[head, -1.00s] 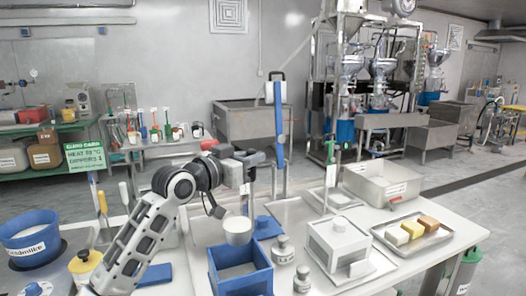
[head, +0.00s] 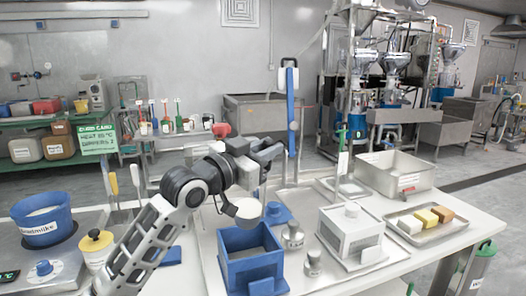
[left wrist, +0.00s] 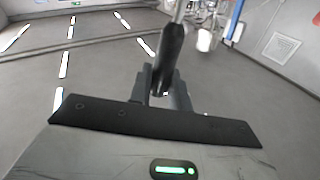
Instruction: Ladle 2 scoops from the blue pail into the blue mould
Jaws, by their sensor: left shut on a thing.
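The blue pail (head: 45,233) stands at the far left in the head view, with pale contents up near its rim. The blue mould (head: 252,270) is an open square box at the front middle of the table. My left gripper (head: 266,158) is above and behind the mould, shut on the ladle. The ladle's dark handle (left wrist: 169,55) rises between the fingers in the left wrist view. I cannot tell what is in the bowl or how full the mould is. My right gripper is out of view.
Metal weights (head: 292,236) and a blue lidded piece (head: 278,213) stand close to the mould. A white box mould (head: 350,232) is to the right, with a tray of blocks (head: 392,222) beyond.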

